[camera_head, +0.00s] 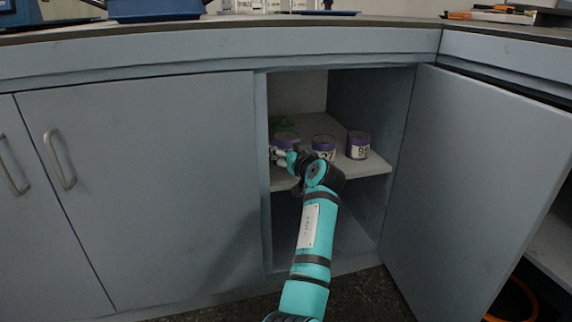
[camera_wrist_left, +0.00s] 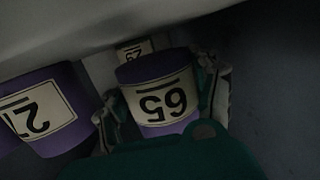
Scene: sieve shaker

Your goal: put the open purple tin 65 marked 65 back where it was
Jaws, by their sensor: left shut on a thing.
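The purple tin 65 (camera_head: 286,136) is at the left of the cupboard shelf in the head view. Its white label reads 65, upside down, in the left wrist view (camera_wrist_left: 160,98). My left gripper (camera_head: 283,156) reaches into the cupboard and is shut on this tin, with one finger on each side of it in the left wrist view (camera_wrist_left: 164,108). The inside of the tin is hidden, and I cannot tell whether its base touches the shelf. My right gripper is in neither view.
A purple tin marked 27 (camera_head: 323,143) stands just right of my gripper, and another labelled purple tin (camera_head: 358,145) farther right. One more labelled tin (camera_wrist_left: 134,50) is behind tin 65. The shelf (camera_head: 369,168) has an open cupboard door (camera_head: 470,190) on its right.

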